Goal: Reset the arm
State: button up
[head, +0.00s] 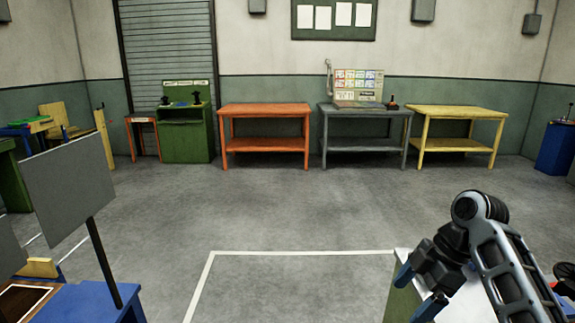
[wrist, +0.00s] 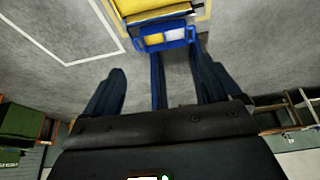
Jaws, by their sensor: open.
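My gripper (head: 416,291) is at the lower right of the head view, at the end of my bent arm. Its blue fingers are apart and point down and to the left, beside a white-topped surface (head: 462,302). In the wrist view my gripper (wrist: 162,78) shows as two dark fingers spread wide. I see nothing held between them. Beyond the fingers, the wrist view shows a blue frame (wrist: 166,39) with long legs over grey floor. The black gripper body hides the lower middle of that view.
An orange table (head: 264,109), a grey table (head: 365,112) and a yellow table (head: 458,112) stand along the back wall. A grey panel on a post (head: 70,175) rises at left from a blue table (head: 75,302). The middle floor is clear.

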jog(key=s+a+f+m+t, duration=0.2)
jog(key=s+a+f+m, duration=0.15)
jog(key=a+f, duration=0.2)
jog(key=s+a+f+m+t, duration=0.2)
jog(key=s+a+f, duration=0.2)
jog(key=f, duration=0.3)
jog(key=s+a+f+m+t, duration=0.25)
jog(key=s+f+m, duration=0.25)
jog(key=s, duration=0.6)
jog(key=s+d+r+m+t+h, duration=0.2)
jog(key=s+r+m, duration=0.1)
jog(key=s, duration=0.5)
jog(key=s+d+r+m+t+h, duration=0.2)
jog(key=s+d+m+t, duration=0.1)
jog(key=s, duration=0.6)
jog(key=s+d+r+m+t, duration=0.1)
jog(key=s+d+r+t, duration=0.1)
jog(key=s+r, duration=0.8)
notch_tip(320, 180, up, 5)
jog(key=shift+s+d+f+t+h, duration=0.1)
jog(key=shift+s+d+t+h, duration=0.25)
jog(key=shift+d, duration=0.5)
